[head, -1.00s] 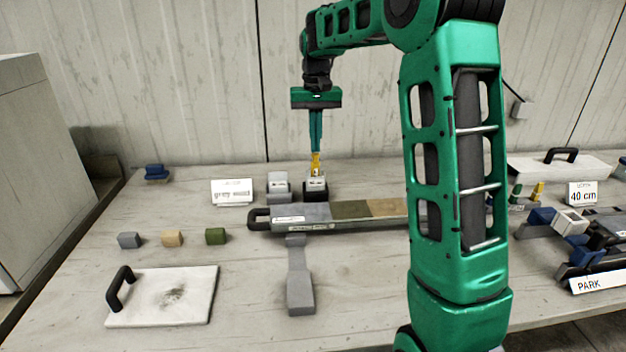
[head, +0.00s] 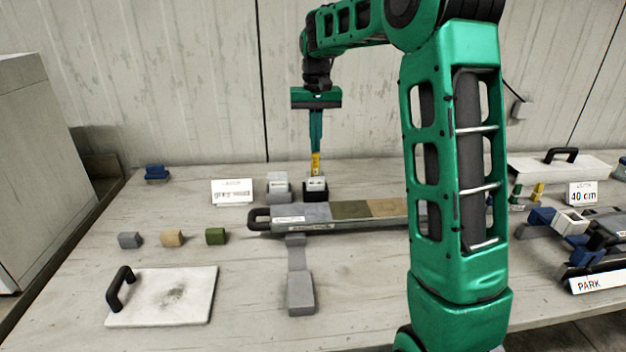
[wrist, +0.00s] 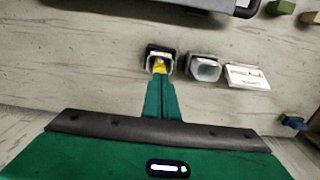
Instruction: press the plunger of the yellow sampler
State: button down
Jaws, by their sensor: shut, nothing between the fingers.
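The yellow sampler (head: 315,164) stands upright in a dark holder with a pale top (head: 315,190) behind the long core tray. My gripper (head: 315,149) points straight down above it with its fingers shut together and nothing between them. The fingertips are at the sampler's top end; I cannot tell whether they touch it. In the wrist view my fingertips (wrist: 160,80) cover part of the yellow sampler (wrist: 159,66), which shows just past them in the holder. Its plunger is not distinguishable.
A grey holder (head: 278,188) and a white label card (head: 232,191) stand close on the left. The long core tray (head: 322,226) with a black handle lies in front. Small grey, tan and green blocks lie at front left. My arm hides part of the table at right.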

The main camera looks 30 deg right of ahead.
jog(key=shift+f, duration=1.15)
dwell(1.0)
jog(key=shift+r, duration=3.6)
jog(key=s+d+f+m, duration=0.1)
jog(key=s+d+f, duration=0.1)
jog(key=s, duration=0.9)
jog(key=s+d+f, duration=0.1)
jog(key=s, duration=1)
jog(key=s+a+f, duration=0.1)
jog(key=s+f, duration=0.4)
jog(key=s, duration=0.4)
jog(key=s+a+f, duration=0.1)
jog(key=s+f, duration=0.4)
jog(key=s, duration=0.4)
jog(key=shift+s+a+m, duration=0.2)
jog(key=shift+s+m, duration=0.15)
jog(key=shift+m, duration=0.05)
